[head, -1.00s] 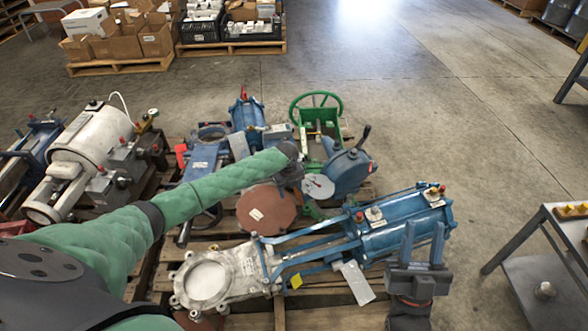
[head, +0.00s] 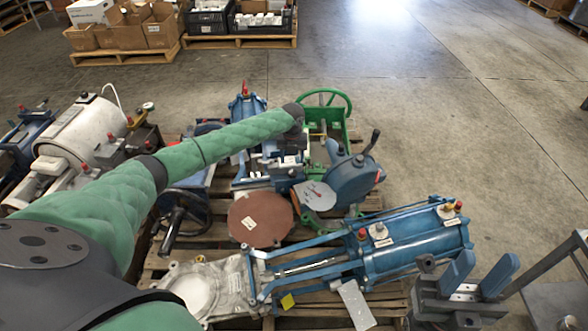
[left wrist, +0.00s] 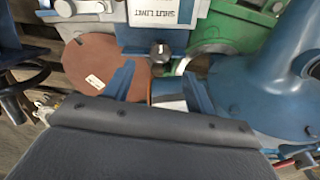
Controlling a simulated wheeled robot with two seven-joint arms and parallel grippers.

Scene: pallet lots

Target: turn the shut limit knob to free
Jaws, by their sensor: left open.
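In the left wrist view the shut limit knob (left wrist: 160,51) is a small round black knob with a white mark. It sits on the edge of a pale grey panel, below an upside-down white label (left wrist: 160,12) reading SHUT LIMIT. My left gripper (left wrist: 158,82) is open, its two blue fingers spread to either side of the knob's line. The knob shows beyond the fingertips and nothing holds it. In the head view my left gripper (head: 284,168) hangs over the valve gear, and I cannot make out the knob there. My right gripper (head: 480,272) is open and empty at lower right.
A reddish-brown disc (head: 261,219) and a blue domed housing (head: 352,180) lie close to my left gripper. A green handwheel (head: 325,98) stands behind. A blue twin-cylinder actuator (head: 415,245) lies in front. A grey table (head: 558,300) is at right.

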